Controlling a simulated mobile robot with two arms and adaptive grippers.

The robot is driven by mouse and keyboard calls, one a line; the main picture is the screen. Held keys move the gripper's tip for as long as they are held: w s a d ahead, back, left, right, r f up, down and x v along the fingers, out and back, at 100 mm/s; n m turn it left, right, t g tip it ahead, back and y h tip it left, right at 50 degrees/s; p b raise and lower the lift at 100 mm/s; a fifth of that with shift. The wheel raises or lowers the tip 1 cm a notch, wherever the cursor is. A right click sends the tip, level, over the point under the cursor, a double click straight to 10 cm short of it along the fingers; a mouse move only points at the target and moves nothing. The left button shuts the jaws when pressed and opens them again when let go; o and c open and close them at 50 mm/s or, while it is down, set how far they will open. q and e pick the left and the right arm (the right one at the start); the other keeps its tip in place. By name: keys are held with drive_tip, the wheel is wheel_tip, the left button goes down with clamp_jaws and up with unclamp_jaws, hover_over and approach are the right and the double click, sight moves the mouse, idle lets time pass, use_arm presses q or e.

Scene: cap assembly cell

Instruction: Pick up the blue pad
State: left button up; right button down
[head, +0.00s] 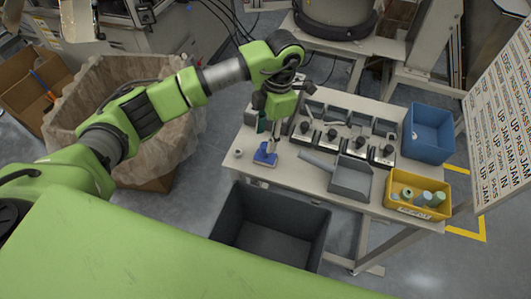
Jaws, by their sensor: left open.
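A small blue pad (265,155) lies on the left part of the light table (290,178), near its front edge. A white part shows at its upper side. My left gripper (281,130) reaches down from the green arm over the left end of the table. It is open, and it appears just above and behind the blue pad, apart from it. The fingertips are small and partly hidden by the wrist. My right gripper is not in view.
Several grey bins and black-based fixtures (328,138) stand right of the gripper. A grey scoop (350,177), a blue bin (428,133) and a yellow bin (418,193) with rolls are farther right. A dark open crate (268,225) stands below the front edge. A white knob (238,153) sits left.

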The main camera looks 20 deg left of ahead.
sight(265, 144)
use_arm(q)
drive_tip(key=f, duration=0.1)
drive_tip(key=f+p, duration=0.1)
drive_tip(key=f, duration=0.1)
drive_tip(key=shift+s+f, duration=0.3)
drive_tip(key=shift+f, duration=0.35)
clamp_jaws()
drive_tip(key=shift+r, duration=0.1)
drive_tip(key=shift+w+r, duration=0.1)
drive_tip(key=shift+r, duration=0.45)
drive_tip(key=s+d+r+b, duration=0.4)
drive_tip(key=s+d+r, duration=0.2)
drive_tip(key=d+r, duration=0.5)
drive_tip(key=shift+d+r, duration=0.4)
drive_tip(key=shift+d, duration=0.45)
